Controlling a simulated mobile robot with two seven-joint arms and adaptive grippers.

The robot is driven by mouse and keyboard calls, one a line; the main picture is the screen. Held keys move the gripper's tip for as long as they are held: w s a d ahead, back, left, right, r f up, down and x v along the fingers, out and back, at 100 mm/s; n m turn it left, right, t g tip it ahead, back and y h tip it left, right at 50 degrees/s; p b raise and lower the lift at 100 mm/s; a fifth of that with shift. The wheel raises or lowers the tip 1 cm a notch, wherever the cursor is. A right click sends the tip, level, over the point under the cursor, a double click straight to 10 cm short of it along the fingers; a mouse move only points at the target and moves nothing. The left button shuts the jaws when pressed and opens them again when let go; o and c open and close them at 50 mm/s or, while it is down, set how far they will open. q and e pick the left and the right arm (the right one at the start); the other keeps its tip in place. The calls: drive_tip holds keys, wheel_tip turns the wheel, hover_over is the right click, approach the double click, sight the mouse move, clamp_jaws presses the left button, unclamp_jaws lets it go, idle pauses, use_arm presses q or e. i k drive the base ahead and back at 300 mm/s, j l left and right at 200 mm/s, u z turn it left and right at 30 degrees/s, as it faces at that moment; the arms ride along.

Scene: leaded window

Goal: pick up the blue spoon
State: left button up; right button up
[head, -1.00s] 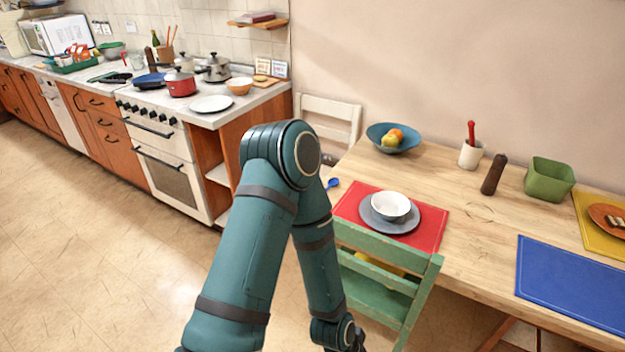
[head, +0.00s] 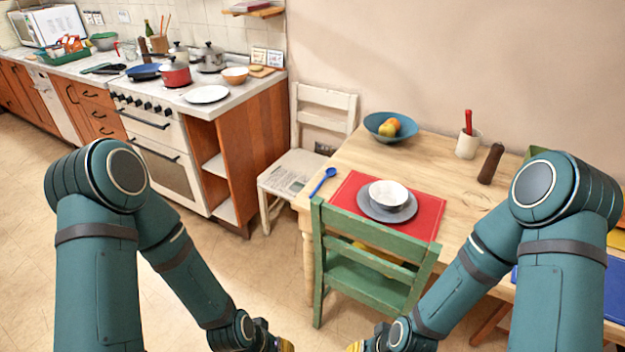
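The blue spoon (head: 323,181) lies on the left edge of the wooden table (head: 440,162), just left of the red placemat (head: 424,212). Nothing covers it. My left gripper (head: 284,345) shows only as a small yellow-tipped part at the bottom edge, below and left of the spoon and well apart from it. My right gripper (head: 355,346) is also mostly cut off at the bottom edge, far below the spoon. The fingers of both are too hidden to tell open from shut.
A green chair (head: 372,285) stands at the table's front, by the placemat with a grey plate (head: 373,209) and white bowl (head: 388,194). A white chair (head: 290,172) stands left of the table near the spoon. Open floor lies left of the green chair.

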sight(331, 171)
drive_tip(key=i+j+z, duration=0.1)
drive_tip(key=z, duration=1.2)
drive_tip(key=j+z, duration=0.85)
drive_tip(key=k+j+z, duration=0.15)
drive_tip(key=j, duration=0.15)
drive_tip(key=j+z, duration=0.1)
drive_tip(key=j, duration=0.25)
drive_tip(key=k+j+z, duration=0.15)
drive_tip(key=j, duration=0.15)
drive_tip(key=k+j, duration=0.1)
drive_tip(key=j, duration=0.2)
drive_tip(key=k+j, duration=0.1)
drive_tip(key=j, duration=0.2)
drive_tip(key=k+j, duration=0.1)
drive_tip(key=j, duration=0.2)
